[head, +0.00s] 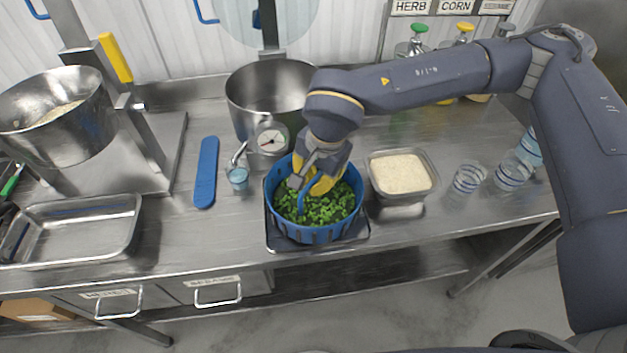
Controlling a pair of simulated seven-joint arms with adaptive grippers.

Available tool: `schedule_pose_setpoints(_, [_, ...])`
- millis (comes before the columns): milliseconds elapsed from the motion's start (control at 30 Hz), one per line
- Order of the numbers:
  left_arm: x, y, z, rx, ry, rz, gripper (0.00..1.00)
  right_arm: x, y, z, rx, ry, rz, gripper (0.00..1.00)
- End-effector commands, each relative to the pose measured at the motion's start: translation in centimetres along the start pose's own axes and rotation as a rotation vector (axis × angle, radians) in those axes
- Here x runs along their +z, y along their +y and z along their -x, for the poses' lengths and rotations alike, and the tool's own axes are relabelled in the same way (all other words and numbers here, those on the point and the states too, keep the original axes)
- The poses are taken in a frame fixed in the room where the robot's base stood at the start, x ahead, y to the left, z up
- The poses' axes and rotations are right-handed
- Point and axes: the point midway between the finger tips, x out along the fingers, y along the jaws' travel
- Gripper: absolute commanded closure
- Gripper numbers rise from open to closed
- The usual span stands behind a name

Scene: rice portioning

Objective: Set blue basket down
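The blue basket (314,235) is upright in the middle of the counter and holds chopped green pieces. It is over a dark flat tray or scale plate (275,243); I cannot tell whether its base touches the plate. My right gripper (316,190) points down inside the basket's rim, with yellow fingers close above the green pieces. A blue strip beside the fingers looks like part of the basket's handle. The fingertips are partly hidden, so I cannot tell whether they are closed on it. My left gripper is not in view.
A steel pot (240,108) with a dial (271,139) stands behind the basket. A steel pan of pale grains (402,174) is close on its right, with clear cups (468,180) beyond. A small cup (238,178), blue strip (206,172) and empty steel tray (75,228) are left.

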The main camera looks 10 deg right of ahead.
Motion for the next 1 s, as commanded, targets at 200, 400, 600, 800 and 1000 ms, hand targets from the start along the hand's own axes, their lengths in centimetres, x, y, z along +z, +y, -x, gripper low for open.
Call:
schedule_pose_setpoints(200, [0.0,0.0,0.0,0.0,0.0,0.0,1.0,-0.01,-0.02,-0.25,-0.002,0.001,0.0,1.0])
schedule_pose_setpoints(400, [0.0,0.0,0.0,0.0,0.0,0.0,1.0,-0.01,0.04,-0.54,-0.002,0.0,0.0,1.0])
schedule_pose_setpoints(600, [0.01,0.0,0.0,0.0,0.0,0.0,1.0,-0.01,0.07,-0.65,-0.002,0.0,0.0,0.89])
schedule_pose_setpoints(800, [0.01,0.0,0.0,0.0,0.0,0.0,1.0,0.0,0.1,-0.69,-0.001,0.0,0.0,0.69])
schedule_pose_setpoints(1000, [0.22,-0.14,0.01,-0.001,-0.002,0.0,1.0,0.01,0.2,-0.77,0.002,-0.001,-0.001,0.69])
